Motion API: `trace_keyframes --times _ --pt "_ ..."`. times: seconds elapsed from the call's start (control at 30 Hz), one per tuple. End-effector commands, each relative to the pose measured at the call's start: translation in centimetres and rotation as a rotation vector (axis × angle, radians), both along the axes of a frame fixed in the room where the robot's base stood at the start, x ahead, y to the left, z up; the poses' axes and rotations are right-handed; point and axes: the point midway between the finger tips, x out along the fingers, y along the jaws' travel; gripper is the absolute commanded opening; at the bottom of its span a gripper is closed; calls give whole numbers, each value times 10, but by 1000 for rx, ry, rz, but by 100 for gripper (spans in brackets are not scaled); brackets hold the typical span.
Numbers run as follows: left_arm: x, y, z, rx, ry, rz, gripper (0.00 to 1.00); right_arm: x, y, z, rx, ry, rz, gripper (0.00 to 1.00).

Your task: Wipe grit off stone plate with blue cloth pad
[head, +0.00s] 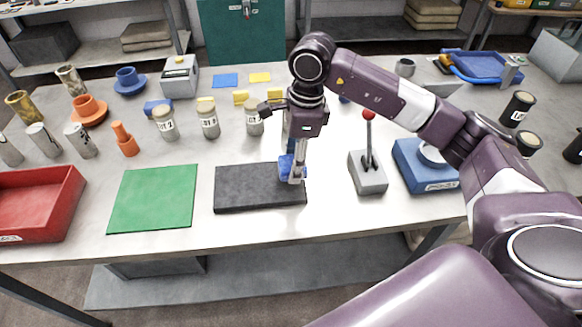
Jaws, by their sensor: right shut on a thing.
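The stone plate (250,188) is a dark grey rectangular slab lying flat on the table, right of the green mat. My right gripper (294,172) points down over the plate's right end and is shut on the blue cloth pad (286,166). The pad is low at the plate's right end and partly hidden by the fingers; I cannot tell whether it touches the plate. Grit on the plate is too small to make out. My left gripper is not in view.
A green mat (155,198) and a red tray (38,205) lie to the left. A lever box (368,178) and a blue scale (425,168) stand close on the right. Labelled jars (208,120) and an orange bottle (124,140) stand behind. The front table strip is clear.

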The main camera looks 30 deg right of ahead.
Motion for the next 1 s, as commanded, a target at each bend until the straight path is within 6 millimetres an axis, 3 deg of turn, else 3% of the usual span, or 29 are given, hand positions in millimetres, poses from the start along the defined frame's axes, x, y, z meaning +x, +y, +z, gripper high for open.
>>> trace_keyframes --times 0.53,1.0 --pt "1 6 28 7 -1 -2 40 -2 -11 50 0 3 -7 27" --pt "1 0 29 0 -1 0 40 -2 -12 55 0 4 -8 27"
